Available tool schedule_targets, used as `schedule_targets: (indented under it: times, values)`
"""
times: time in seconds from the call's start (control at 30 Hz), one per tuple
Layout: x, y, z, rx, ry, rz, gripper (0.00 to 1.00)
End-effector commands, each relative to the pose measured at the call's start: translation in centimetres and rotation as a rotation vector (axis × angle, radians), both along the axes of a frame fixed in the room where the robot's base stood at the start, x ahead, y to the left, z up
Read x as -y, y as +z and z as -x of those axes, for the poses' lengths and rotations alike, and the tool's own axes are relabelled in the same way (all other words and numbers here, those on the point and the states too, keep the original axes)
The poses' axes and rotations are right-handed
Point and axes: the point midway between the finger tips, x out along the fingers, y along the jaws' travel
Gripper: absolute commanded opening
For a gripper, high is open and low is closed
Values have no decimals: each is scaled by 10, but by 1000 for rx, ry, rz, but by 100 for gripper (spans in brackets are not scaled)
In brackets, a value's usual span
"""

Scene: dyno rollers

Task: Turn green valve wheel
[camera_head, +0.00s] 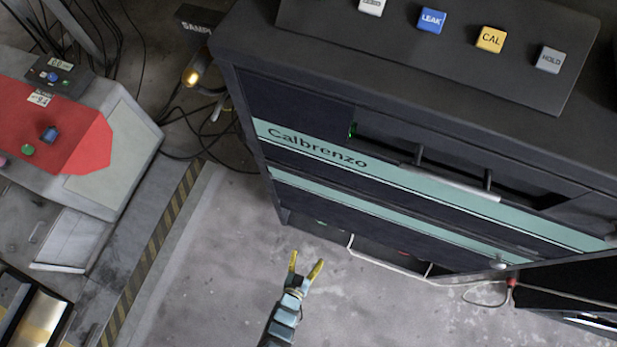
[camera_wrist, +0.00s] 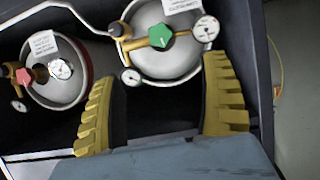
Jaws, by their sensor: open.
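The green valve wheel (camera_wrist: 163,38) shows in the wrist view at the upper middle. It sits on a brass fitting on top of a silver gas cylinder (camera_wrist: 183,67). My gripper (camera_wrist: 165,97) is open, with its two yellow ribbed fingers spread in front of and below the cylinder. Nothing is between the fingertips, and the wheel lies beyond them, apart from both. In the head view my gripper (camera_head: 306,267) is low in front of the dark Calbrenzo cabinet (camera_head: 330,190). I cannot make out the green wheel in the head view.
A second cylinder (camera_wrist: 72,80) with a red valve wheel (camera_wrist: 25,75) stands to the left. Round gauges (camera_wrist: 206,29) flank the green wheel. A white rail (camera_head: 385,262) runs along the cabinet's lower front. The grey floor (camera_head: 215,290) left of my gripper is clear.

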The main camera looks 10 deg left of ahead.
Motion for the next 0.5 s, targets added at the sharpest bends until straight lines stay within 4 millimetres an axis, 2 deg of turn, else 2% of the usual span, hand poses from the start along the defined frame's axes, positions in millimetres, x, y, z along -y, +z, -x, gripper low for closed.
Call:
schedule_targets:
  times: [0.23,0.5]
  values:
    - [6,1,-5,5,-23,0,78]
    - [12,-16,-38,4,-22,-1,78]
